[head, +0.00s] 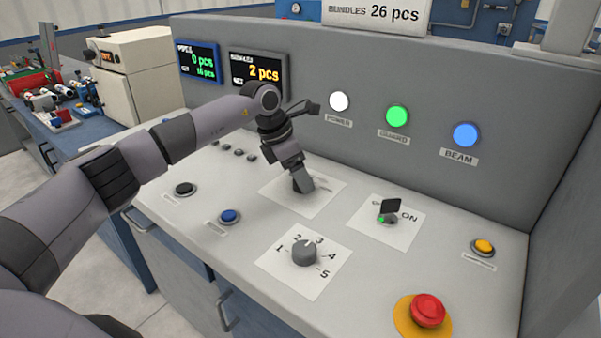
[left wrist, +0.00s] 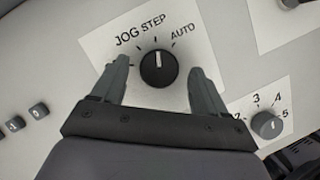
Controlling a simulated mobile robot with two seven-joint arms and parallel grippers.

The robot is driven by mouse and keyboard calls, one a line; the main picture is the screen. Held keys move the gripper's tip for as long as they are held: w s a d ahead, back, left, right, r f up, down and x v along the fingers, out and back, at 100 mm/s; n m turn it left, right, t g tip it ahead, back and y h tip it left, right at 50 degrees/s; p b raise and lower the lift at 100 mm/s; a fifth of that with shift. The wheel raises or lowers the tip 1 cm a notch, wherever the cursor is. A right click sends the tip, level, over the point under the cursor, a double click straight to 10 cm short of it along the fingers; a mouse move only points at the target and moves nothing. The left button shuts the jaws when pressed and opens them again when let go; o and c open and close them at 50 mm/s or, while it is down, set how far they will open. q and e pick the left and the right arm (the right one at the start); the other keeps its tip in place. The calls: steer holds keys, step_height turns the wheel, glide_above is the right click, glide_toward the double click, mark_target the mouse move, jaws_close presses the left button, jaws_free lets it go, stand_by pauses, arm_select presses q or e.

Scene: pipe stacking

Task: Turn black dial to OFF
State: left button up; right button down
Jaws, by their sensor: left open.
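The black dial (left wrist: 158,69) sits on a white plate marked JOG, STEP and AUTO in the left wrist view. Its white pointer line points up in that view, about toward STEP; I see no OFF mark there, and my gripper covers part of the plate. My left gripper (left wrist: 159,72) is open, with one finger to each side of the dial and gaps between. In the head view my left gripper (head: 303,184) is over the white plate (head: 325,199) and hides most of the dial. My right gripper is not in view.
A grey numbered dial (head: 304,252) is in front, and a dark switch (head: 389,208) marked ON stands to the right. A red button (head: 427,309), a blue button (head: 229,216) and a yellow button (head: 484,246) are on the panel. An upright lamp panel (head: 300,80) rises behind.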

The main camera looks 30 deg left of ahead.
arm_select(q)
steer(key=shift+w+d+f, duration=0.15)
steer(key=shift+f, duration=0.25)
steer(key=c, duration=1.1)
steer(key=shift+o, duration=0.2)
